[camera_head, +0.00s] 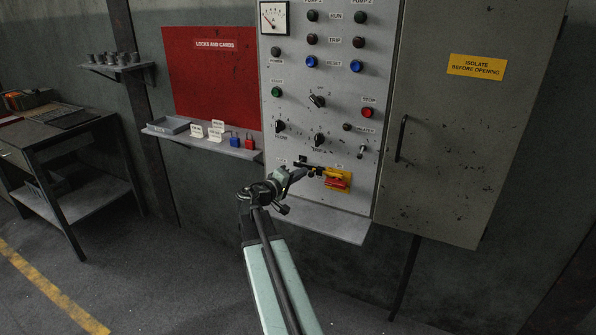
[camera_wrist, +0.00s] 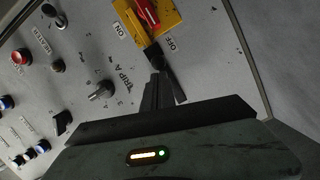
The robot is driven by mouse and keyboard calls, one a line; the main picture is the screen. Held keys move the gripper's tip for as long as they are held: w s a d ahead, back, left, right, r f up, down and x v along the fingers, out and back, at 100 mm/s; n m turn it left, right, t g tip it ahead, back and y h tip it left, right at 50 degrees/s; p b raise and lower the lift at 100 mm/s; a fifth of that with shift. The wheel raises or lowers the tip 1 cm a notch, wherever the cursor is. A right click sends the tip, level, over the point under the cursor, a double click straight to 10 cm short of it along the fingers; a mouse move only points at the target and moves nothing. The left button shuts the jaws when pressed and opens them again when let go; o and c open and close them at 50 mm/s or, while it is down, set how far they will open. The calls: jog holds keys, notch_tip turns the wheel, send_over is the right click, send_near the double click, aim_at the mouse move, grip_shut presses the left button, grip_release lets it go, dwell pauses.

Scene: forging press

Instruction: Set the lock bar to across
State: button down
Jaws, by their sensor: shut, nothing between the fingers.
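The yellow isolator plate (camera_head: 347,176) with a red handle (camera_head: 337,184) is low on the grey control panel. A dark bar, apparently the lock bar (camera_head: 312,167), runs from the plate's upper left edge toward the left. In the wrist view the plate (camera_wrist: 172,22) and red handle (camera_wrist: 146,14) are at the top, and the dark bar (camera_wrist: 153,54) slants down from them toward my fingers. My gripper (camera_head: 302,173) is shut and empty, its tips (camera_wrist: 160,78) at or just beside the bar. I cannot tell whether they touch. The fingers hide part of the bar.
Knobs and buttons (camera_head: 318,140) cover the panel above. A narrow ledge (camera_head: 345,229) juts out below it. A grey cabinet door with a handle (camera_head: 401,138) stands right. A shelf (camera_head: 205,145) with tags and padlocks is left.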

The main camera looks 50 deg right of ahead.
jog(key=shift+s+d, duration=0.2)
jog(key=shift+d, duration=0.05)
jog(key=shift+a, duration=0.1)
jog(key=a, duration=0.7)
jog(key=shift+a+r+p, duration=0.3)
jog(key=shift+a, duration=0.1)
